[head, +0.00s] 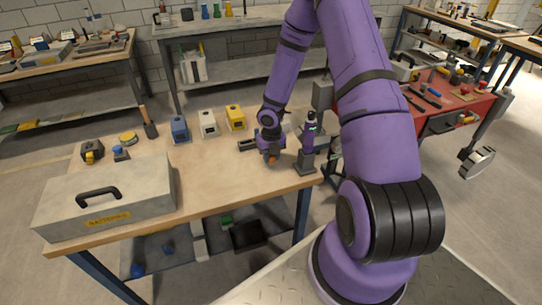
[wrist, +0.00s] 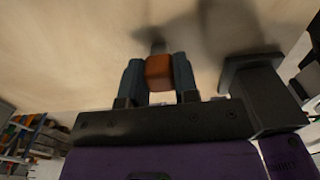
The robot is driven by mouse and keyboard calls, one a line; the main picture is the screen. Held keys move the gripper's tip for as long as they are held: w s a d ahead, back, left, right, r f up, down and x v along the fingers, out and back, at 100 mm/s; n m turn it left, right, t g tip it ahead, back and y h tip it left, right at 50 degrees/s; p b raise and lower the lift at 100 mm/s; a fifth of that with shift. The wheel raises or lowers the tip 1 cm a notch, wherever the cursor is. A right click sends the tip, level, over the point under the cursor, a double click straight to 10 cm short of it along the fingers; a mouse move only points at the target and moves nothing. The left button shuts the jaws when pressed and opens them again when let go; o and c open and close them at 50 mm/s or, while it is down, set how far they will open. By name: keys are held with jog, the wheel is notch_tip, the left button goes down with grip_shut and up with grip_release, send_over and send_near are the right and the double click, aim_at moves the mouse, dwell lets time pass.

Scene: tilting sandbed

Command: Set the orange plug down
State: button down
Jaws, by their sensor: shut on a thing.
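The orange plug (wrist: 159,72) is a small block between the two fingers of my gripper (wrist: 158,80) in the wrist view. The fingers are shut on it. In the head view, my gripper (head: 271,154) points down over the right part of the wooden table top (head: 215,170), and a bit of the orange plug (head: 271,161) shows below it. The plug is close to the table surface. I cannot tell whether it touches it.
A dark stand (head: 306,162) stands just right of my gripper at the table edge. Blue (head: 179,129), white (head: 208,123) and yellow (head: 235,118) blocks stand behind to the left. A grey toolbox (head: 105,198) fills the left front. The table's middle is clear.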

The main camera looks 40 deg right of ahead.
jog(key=shift+f, duration=0.1)
jog(key=c, duration=0.9)
grip_release()
jog(key=shift+o, duration=0.2)
